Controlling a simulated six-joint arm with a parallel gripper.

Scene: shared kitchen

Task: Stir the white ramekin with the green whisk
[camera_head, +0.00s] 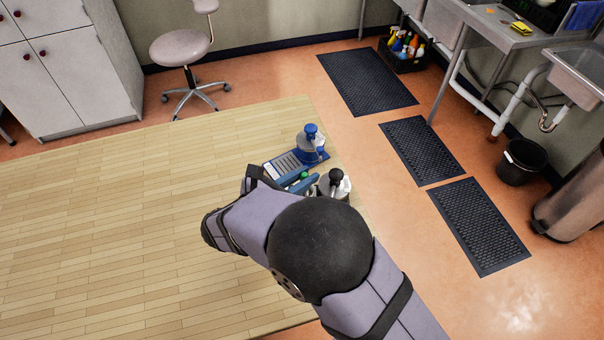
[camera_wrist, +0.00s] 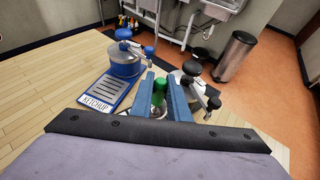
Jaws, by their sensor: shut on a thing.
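My gripper (camera_wrist: 161,80) has its two blue fingers closed around a green piece (camera_wrist: 160,84), which looks like the handle of the green whisk. In the head view a bit of the same green (camera_head: 304,176) shows beside the blue fingers. A small pale patch shows below the green piece, between the fingers in the wrist view. I cannot tell whether it is the white ramekin or whether the whisk is in it. My arm and fingers hide much of this spot.
The table's right edge is near. The wooden table (camera_head: 120,210) is clear on the left.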

